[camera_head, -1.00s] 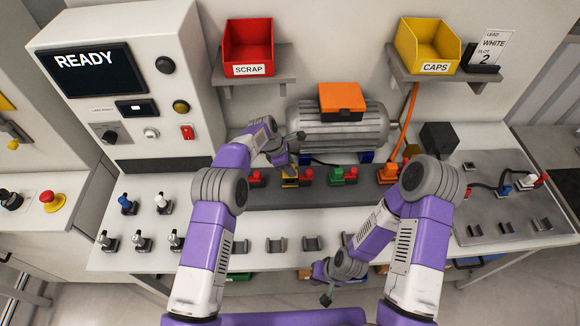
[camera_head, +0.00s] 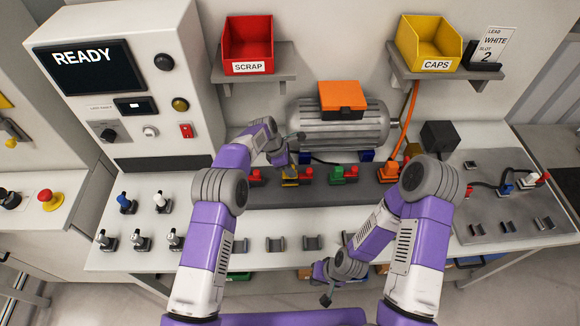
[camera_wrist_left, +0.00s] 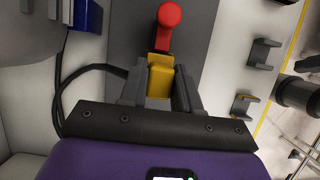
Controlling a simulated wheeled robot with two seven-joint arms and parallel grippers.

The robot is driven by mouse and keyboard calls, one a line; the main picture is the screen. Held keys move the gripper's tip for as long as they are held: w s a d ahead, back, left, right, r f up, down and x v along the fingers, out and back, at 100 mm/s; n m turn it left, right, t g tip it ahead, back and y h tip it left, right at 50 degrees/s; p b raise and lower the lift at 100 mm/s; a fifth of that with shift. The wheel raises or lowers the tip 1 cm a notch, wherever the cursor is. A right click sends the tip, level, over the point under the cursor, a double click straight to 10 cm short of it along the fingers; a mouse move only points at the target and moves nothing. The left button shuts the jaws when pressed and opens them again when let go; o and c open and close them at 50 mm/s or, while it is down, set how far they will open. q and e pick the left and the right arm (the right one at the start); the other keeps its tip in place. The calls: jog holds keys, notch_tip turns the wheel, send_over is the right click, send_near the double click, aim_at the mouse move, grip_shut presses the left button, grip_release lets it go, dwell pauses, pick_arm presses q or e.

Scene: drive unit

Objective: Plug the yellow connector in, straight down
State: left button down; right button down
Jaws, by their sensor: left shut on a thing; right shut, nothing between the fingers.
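The yellow connector (camera_wrist_left: 160,78) is between the fingers of my left gripper (camera_wrist_left: 160,92), which is shut on it, as the left wrist view shows. In the head view my left gripper (camera_head: 290,174) is at the grey connector strip (camera_head: 362,194), and the yellow connector (camera_head: 290,183) is mostly hidden by it. A red lever (camera_wrist_left: 168,16) is just beyond the connector. I cannot tell how deep the connector sits in the strip. My right gripper (camera_head: 326,292) is shut and empty, low in front of the bench.
A green connector (camera_head: 337,178) and an orange connector (camera_head: 388,172) stand along the same strip. The motor (camera_head: 340,130) is behind it. Empty grey holders (camera_head: 275,244) line the bench front. A black cable (camera_wrist_left: 75,80) runs beside my left gripper.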

pick_arm(q)
jog(key=shift+f+b, duration=0.7)
jog(key=shift+f, duration=0.4)
jog(key=shift+f, duration=0.15)
jog(key=c, duration=0.7)
grip_release()
jog(key=shift+c, duration=0.2)
jog(key=d+p+v, duration=0.1)
jog(key=p+v, duration=0.2)
jog(key=v, duration=0.9)
jog(key=shift+d+r+p, duration=0.3)
jog(key=shift+r, duration=0.15)
